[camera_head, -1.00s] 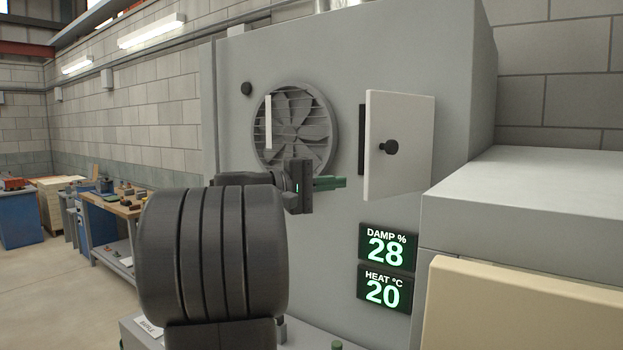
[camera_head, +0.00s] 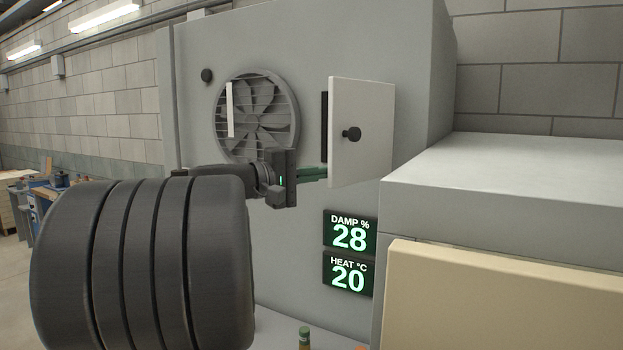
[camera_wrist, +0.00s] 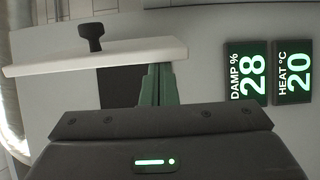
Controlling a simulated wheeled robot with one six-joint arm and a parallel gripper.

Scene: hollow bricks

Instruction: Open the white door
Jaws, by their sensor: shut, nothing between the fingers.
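The white door (camera_head: 372,110) stands ajar on the grey cabinet, with a round black knob (camera_head: 351,134) on its front. A dark strip of the opening (camera_head: 324,115) shows at its left edge. In the wrist view the door (camera_wrist: 60,61) stands out from the cabinet face, knob (camera_wrist: 91,36) on its outer side. My gripper (camera_head: 325,172) is shut and empty, its green fingers pointing right at the door's lower left edge. In the wrist view the finger ends (camera_wrist: 158,68) reach the door's inner side; whether they touch it I cannot tell.
A round fan grille (camera_head: 258,117) is left of the door. Damp (camera_head: 350,232) and heat (camera_head: 349,274) displays are below it. A grey block (camera_head: 480,190) and a cream panel (camera_head: 490,300) fill the lower right. A bottle top (camera_head: 304,335) shows at the bottom.

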